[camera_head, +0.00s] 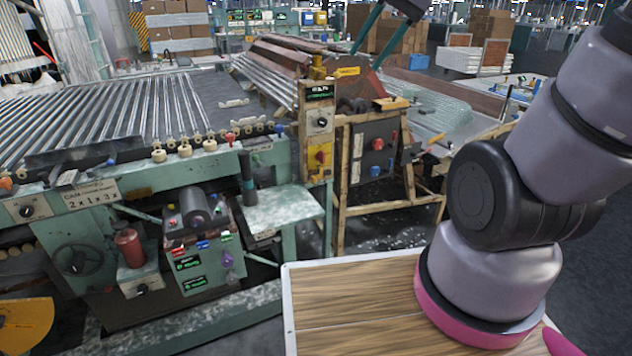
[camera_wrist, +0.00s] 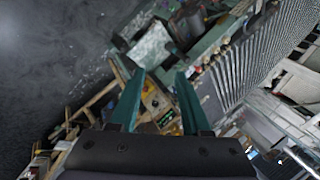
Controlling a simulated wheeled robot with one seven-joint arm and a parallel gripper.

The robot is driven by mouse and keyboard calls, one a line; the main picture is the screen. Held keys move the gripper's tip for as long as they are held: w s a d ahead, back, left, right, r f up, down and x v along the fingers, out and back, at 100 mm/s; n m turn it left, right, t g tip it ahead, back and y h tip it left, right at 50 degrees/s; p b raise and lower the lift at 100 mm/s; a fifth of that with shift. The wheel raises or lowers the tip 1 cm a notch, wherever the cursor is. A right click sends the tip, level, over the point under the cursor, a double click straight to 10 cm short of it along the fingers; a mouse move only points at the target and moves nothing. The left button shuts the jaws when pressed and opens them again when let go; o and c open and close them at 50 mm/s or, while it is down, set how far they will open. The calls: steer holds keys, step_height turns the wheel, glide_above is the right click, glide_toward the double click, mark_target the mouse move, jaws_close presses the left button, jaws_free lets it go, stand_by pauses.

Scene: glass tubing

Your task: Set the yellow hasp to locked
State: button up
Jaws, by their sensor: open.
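A yellow plate with a red part (camera_head: 320,158), possibly the hasp, is on the front of an upright control post (camera_head: 318,110), below a black knob and a small green display. Its setting is too small to tell. In the wrist view a yellow patch (camera_wrist: 148,88) shows on the same post, between my fingers. My gripper (camera_head: 382,42) is at the top of the head view, above and right of the post. Its two teal fingers are apart with nothing between them, as the wrist view also shows (camera_wrist: 158,75). It is clear of the plate.
A roller conveyor (camera_head: 120,115) fills the left, with a teal control cabinet (camera_head: 195,240) below it. A wooden frame with a dark switch box (camera_head: 375,148) stands right of the post.

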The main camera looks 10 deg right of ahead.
mark_target(316, 179)
steer(key=w+a+f+m+g+y, duration=0.2)
steer(key=w+a+f+y, duration=0.3)
steer(key=w, duration=0.4)
steer(key=w+a+f+m+g+y, duration=0.1)
steer(key=w+a+f+m+y, duration=0.15)
steer(key=w+a, duration=0.45)
steer(key=w+f+m+t+y, duration=0.45)
steer(key=w+f+m, duration=0.25)
steer(key=w+f, duration=0.7)
steer(key=w+d+f+m+t+h, duration=0.2)
steer(key=w+f+m+t, duration=0.2)
steer(key=f, duration=0.4)
steer(key=w+d+f+m+t+h, duration=0.1)
steer(key=w+d+f+m+t, duration=0.2)
steer(key=f, duration=0.5)
steer(key=s+d+f+m+t+h, duration=0.1)
steer(key=d+f+m+t+h, duration=0.2)
steer(key=f, duration=0.6)
steer(key=d+f+m+t+h, duration=0.2)
steer(key=d+f+m+h, duration=0.3)
steer(key=f, duration=0.4)
steer(key=shift+m, duration=0.45)
steer(key=x, duration=0.3)
steer(key=a+x, duration=0.1)
steer(key=x, duration=0.3)
steer(key=f+x, duration=0.1)
steer(key=x, duration=0.2)
steer(key=shift+w+a, duration=0.15)
steer(key=shift+a, duration=0.15)
jaws_close()
